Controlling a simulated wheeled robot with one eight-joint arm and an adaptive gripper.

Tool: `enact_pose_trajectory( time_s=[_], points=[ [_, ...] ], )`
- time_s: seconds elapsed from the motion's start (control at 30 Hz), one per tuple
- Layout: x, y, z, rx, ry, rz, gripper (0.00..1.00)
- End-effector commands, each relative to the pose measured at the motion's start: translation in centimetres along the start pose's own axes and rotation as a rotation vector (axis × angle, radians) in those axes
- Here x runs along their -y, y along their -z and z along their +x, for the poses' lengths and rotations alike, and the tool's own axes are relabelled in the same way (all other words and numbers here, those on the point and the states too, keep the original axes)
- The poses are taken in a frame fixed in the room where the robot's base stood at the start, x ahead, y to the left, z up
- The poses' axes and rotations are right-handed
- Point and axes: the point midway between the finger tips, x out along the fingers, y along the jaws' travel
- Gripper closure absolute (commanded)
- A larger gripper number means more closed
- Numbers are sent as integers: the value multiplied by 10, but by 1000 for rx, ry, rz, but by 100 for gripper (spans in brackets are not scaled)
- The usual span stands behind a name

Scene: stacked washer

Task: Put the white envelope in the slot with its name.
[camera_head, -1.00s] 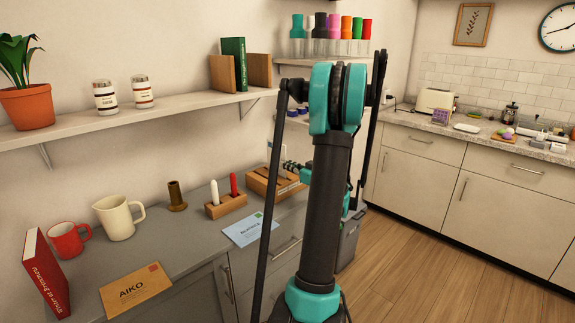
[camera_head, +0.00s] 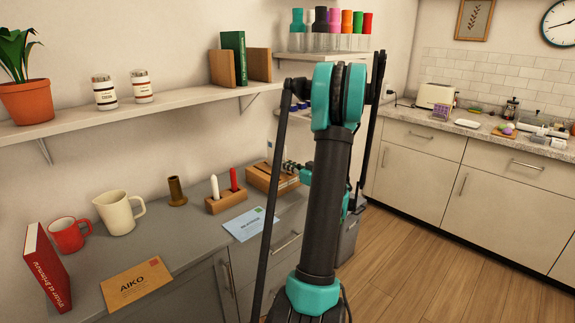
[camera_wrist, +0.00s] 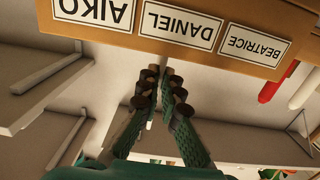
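The wooden letter holder (camera_head: 258,180) stands on the grey counter. In the wrist view its front (camera_wrist: 187,49) carries the upside-down labels AIKO, DANIEL and BEATRICE. My gripper (camera_wrist: 163,78) is below the labels in that picture, with its fingertips close together near the DANIEL part. A thin edge shows by the fingertips, but I cannot tell whether they pinch it. In the head view my gripper (camera_head: 291,166) is at the holder, partly hidden by my arm. A small pale upright piece (camera_head: 270,149) shows beside it. I cannot make out the white envelope clearly.
A brown AIKO envelope (camera_head: 134,285) and a light blue envelope (camera_head: 250,223) lie on the counter. A candle block (camera_head: 226,204), brown cup (camera_head: 177,191), cream jug (camera_head: 119,214), red mug (camera_head: 68,234) and red book (camera_head: 48,268) stand there. A shelf (camera_head: 175,107) hangs above.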

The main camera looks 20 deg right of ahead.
Motion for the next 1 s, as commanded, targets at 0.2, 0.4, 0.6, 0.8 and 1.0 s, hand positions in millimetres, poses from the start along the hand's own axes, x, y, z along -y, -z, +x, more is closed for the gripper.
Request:
enact_pose_trajectory(
  time_s=[0.2,0.4,0.6,0.8,1.0],
  points=[
    [0,-5,0,0,0,0,100],
    [0,-9,0,0,0,0,100],
    [0,-10,0,0,0,0,78],
    [0,-10,0,0,0,0,71],
    [0,-10,-2,0,-1,0,71]
  ],
)
